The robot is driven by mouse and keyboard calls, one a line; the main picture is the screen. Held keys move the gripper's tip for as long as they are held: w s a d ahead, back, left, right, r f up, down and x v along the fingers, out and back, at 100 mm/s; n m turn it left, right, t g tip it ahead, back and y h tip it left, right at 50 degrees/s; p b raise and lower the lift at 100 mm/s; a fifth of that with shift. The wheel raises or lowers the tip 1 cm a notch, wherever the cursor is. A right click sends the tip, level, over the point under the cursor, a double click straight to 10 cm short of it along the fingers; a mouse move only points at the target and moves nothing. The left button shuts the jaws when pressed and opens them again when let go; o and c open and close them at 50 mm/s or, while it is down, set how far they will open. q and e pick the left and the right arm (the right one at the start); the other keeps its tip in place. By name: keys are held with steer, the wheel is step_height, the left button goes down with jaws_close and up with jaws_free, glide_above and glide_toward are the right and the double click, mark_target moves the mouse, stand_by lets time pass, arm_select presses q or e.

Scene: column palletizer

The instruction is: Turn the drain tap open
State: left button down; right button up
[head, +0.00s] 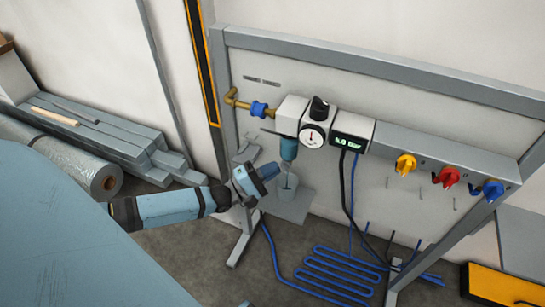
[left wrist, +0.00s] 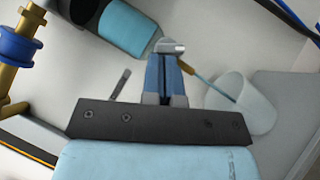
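The teal filter bowl (head: 288,148) hangs under the left grey block of the wall unit. It also shows at the top of the left wrist view (left wrist: 122,22), with a clear lower end. A small silver piece, apparently the drain tap (left wrist: 170,47), sits below the bowl at my fingertips. My left gripper (head: 274,170) reaches in from the left, just under the bowl. In the left wrist view its two fingers (left wrist: 166,72) are close together and appear shut on the tap. The fingers partly hide the tap. My right gripper is not in view.
The cup (head: 287,188) stands on a grey shelf (head: 291,207). A gauge (head: 313,135), a 6.0 bar display (head: 351,139) and brass pipe (head: 236,101) surround the bowl.

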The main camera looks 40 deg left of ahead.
arm_select(q)
steer(key=r+m+g+p, duration=0.1)
steer(key=m+g+p, duration=0.1)
steer(key=p, duration=0.1)
steer(key=shift+r, duration=0.25)
steer(key=m+g+p, duration=0.1)
steer(key=m+p, duration=0.1)
steer(key=p, duration=0.1)
steer(key=shift+y, duration=0.4)
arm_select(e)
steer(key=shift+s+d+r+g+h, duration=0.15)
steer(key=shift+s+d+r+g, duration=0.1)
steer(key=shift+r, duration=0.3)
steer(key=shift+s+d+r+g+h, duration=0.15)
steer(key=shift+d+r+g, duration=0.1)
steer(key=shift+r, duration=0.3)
arm_select(q)
steer(key=shift+g+p, duration=0.3)
steer(key=shift+p, duration=0.05)
steer(key=shift+f, duration=0.1)
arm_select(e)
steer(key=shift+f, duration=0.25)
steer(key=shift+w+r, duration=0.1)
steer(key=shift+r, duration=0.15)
arm_select(q)
steer(key=shift+s, duration=0.15)
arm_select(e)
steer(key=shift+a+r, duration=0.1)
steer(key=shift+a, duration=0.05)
